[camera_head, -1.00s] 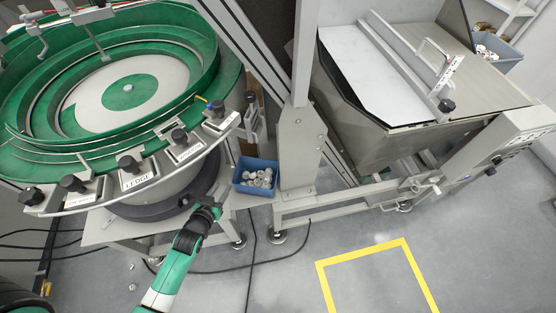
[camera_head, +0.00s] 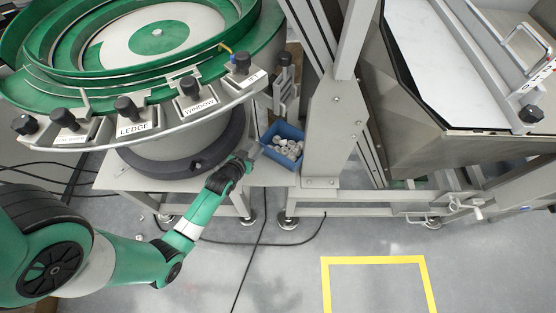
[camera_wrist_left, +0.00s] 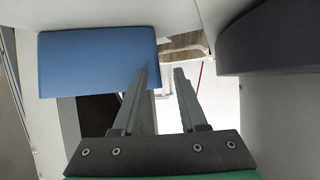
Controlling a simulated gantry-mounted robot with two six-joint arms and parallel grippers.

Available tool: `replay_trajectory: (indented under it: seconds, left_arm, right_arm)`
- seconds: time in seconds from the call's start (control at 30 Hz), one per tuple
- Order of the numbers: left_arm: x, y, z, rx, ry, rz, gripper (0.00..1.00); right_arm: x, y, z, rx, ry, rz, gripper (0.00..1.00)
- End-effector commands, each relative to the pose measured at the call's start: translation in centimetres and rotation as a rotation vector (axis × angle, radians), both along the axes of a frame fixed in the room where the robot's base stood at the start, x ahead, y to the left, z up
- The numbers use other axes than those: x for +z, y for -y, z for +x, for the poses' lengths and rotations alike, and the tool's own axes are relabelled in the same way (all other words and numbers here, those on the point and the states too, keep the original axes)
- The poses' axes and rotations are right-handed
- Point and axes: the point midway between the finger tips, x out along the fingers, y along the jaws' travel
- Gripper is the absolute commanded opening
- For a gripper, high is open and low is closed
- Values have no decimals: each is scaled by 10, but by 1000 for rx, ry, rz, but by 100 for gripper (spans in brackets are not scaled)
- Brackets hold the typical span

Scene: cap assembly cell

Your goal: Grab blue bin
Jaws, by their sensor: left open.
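The blue bin (camera_head: 283,134) sits on the grey metal stand at the foot of the bowl feeder, with several white and grey caps (camera_head: 289,148) in it. My left gripper (camera_head: 250,153) is at the bin's left side, close to its near left edge. In the left wrist view the bin's blue wall (camera_wrist_left: 97,62) fills the upper left. There the left gripper (camera_wrist_left: 163,72) is open with nothing between its fingers. The left finger overlaps the bin's right edge in the picture; I cannot tell whether they touch. My right gripper is not in view.
The green bowl feeder (camera_head: 130,60) with its dark round base stands left and behind. A grey upright post (camera_head: 335,125) stands just right of the bin. A steel hopper (camera_head: 430,100) is further right. The floor in front, with a yellow square outline (camera_head: 375,260), is clear.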

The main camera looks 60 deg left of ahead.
Motion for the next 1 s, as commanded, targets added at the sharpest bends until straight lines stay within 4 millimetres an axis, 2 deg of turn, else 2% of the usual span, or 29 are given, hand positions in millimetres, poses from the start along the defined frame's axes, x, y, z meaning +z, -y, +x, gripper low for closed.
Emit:
replay_trajectory:
  seconds: [0.03,0.13,0.43,0.47,0.67,0.7,1.0]
  left_arm:
    - [-14,-6,8,0,3,1,42]
    - [-20,-15,18,0,2,1,42]
    - [-17,-19,23,0,1,1,42]
    - [-17,-19,23,0,1,1,39]
    - [-17,-19,23,0,1,1,3]
    - [-17,-19,23,0,1,1,0]
    - [-17,-19,23,0,1,1,0]
  right_arm:
    - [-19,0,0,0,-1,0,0]
    - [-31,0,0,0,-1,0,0]
    - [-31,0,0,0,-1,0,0]
    - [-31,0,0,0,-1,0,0]
    - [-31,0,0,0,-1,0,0]
    - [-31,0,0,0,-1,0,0]
    - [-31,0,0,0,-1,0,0]
